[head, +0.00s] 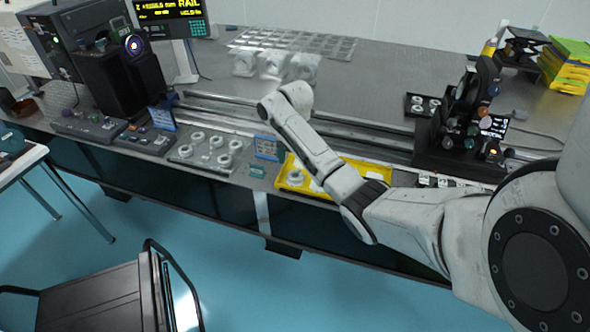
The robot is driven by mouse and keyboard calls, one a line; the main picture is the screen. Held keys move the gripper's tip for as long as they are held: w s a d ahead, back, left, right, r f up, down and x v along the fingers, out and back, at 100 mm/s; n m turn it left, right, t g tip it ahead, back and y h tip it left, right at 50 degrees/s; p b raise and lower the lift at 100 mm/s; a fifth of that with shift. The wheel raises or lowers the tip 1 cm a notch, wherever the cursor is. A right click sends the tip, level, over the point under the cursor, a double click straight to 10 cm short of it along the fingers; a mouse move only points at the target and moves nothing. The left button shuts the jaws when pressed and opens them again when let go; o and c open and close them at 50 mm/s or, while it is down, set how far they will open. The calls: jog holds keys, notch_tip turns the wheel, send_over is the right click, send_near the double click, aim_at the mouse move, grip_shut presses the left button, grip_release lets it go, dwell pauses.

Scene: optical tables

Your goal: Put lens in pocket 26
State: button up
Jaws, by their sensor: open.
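Several white ring-shaped pieces that look like mounted lenses (197,137) sit on a clear-topped tray (180,161) at the table's front edge. Another white ring (295,176) sits in a yellow tray (284,184), partly covered by my arm. A flat grey tray with a grid of pockets (290,42) lies at the back of the table. I cannot read any pocket numbers, so I cannot tell which is pocket 26. My arm reaches from the right over the table's front.
Long metal rails (320,122) run across the table. A black optics assembly (460,125) stands right; dark instruments (120,75) stand left. A dark cart (95,300) stands on the floor. The back-middle tabletop (390,75) is clear.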

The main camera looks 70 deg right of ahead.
aim_at(295, 175)
notch_tip(295, 175, up, 6)
jog(key=w+a+f+m+t+y, duration=0.1)
jog(key=a+f+m, duration=0.35)
jog(key=a, duration=0.85)
jog(key=w+a+f+m, duration=0.1)
jog(key=a+f+m, duration=0.3)
jog(key=a, duration=0.8)
jog(key=s+a+f+m, duration=0.3)
jog(key=s+a+f, duration=0.15)
jog(key=a, duration=0.25)
jog(key=s+a+r+m+h, duration=0.1)
jog(key=s+a+m, duration=0.2)
jog(key=s+m, duration=0.5)
jog(key=shift+s+a+r, duration=0.15)
jog(key=shift+s, duration=3.3)
jog(key=shift+c, duration=0.2)
